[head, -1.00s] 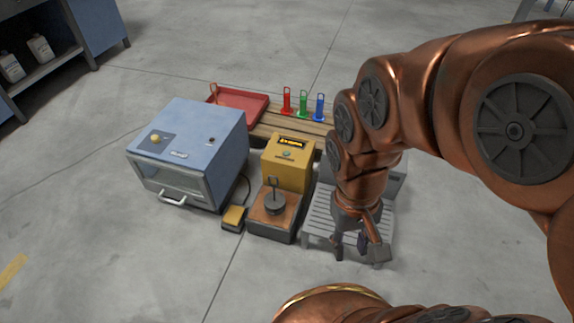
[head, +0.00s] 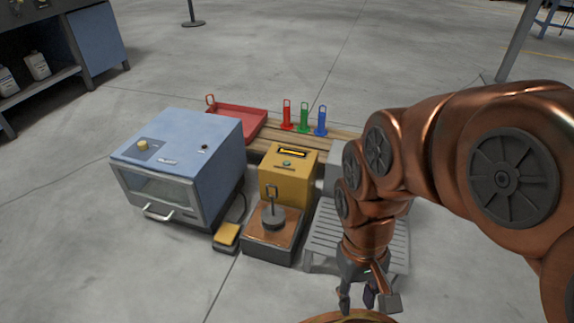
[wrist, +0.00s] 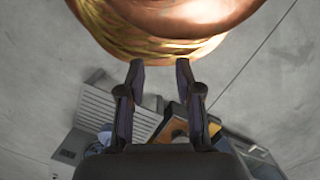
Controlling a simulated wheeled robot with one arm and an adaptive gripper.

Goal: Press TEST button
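A yellow box (head: 283,180) stands in the middle of the head view. Its top has a dark display (head: 292,153) and a small greenish button (head: 286,164). No TEST lettering is readable. A blue oven-like box (head: 185,150) to its left has a yellow knob (head: 142,144) and a small dark button (head: 204,147) on top. My gripper (head: 357,298) points down in front of the grey slatted stand, to the right of and nearer than the yellow box. In the wrist view my gripper (wrist: 160,68) has its two fingers apart with nothing between them.
A weight with a hook (head: 273,218) sits on a wooden-topped block before the yellow box. A yellow pedal (head: 227,235) lies beside it. The grey slatted stand (head: 325,238) is right. A red tray (head: 238,118) and red, green and blue hooked pieces (head: 304,117) are behind.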

